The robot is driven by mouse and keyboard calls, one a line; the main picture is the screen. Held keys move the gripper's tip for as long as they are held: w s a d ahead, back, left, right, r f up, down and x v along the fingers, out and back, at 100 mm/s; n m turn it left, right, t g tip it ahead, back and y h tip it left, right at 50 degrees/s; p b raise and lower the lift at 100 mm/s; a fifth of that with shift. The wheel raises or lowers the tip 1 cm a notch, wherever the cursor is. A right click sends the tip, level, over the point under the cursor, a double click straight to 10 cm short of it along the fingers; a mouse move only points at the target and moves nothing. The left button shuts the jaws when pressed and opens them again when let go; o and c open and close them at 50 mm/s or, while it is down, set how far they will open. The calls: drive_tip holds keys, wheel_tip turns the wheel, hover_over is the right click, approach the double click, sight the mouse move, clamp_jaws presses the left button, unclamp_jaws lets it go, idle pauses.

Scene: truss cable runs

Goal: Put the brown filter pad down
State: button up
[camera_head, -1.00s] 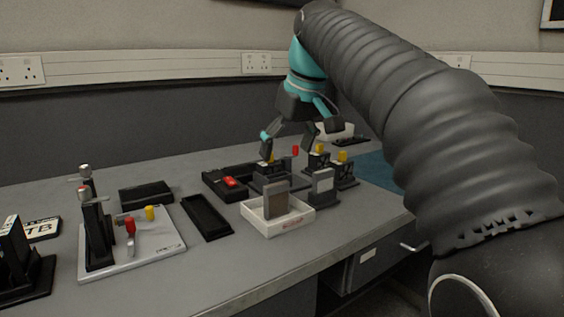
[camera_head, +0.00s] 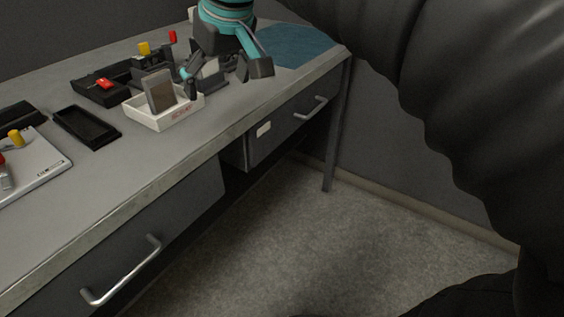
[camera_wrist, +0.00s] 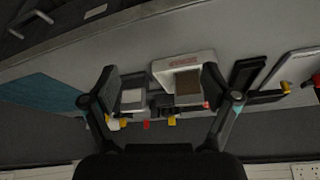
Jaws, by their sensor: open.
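The brown filter pad (camera_head: 160,92) is a brown panel in a grey frame. It stands upright, tilted a little, in the white tray (camera_head: 178,116). In the wrist view the pad (camera_wrist: 187,82) lies near the right finger, in front of the tray (camera_wrist: 182,60). My gripper (camera_head: 228,76) is open, with its fingers wide apart, right of and above the tray. In the wrist view my gripper (camera_wrist: 160,82) shows nothing held. The exact gap between the right finger and the pad cannot be told.
A grey holder with a pale panel (camera_wrist: 133,98) stands beside the tray, partly hidden by my gripper in the head view. A black tray (camera_head: 87,127) lies to the left. A black unit with a red part (camera_head: 104,84) stands behind. A blue mat (camera_head: 297,46) is clear.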

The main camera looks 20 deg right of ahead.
drive_tip(key=s+d+f+m, duration=0.1)
drive_tip(key=s+d+f, duration=0.2)
drive_tip(key=s+f, duration=0.4)
drive_tip(key=s+d+f+m+h, duration=0.1)
drive_tip(key=s+d+f+m, duration=0.1)
drive_tip(key=s+f, duration=0.6)
wheel_tip(320, 180, down, 5)
drive_tip(key=shift+d+f+m+t, duration=0.1)
drive_tip(key=shift+d+m+t, duration=0.25)
drive_tip(key=shift+d, duration=0.4)
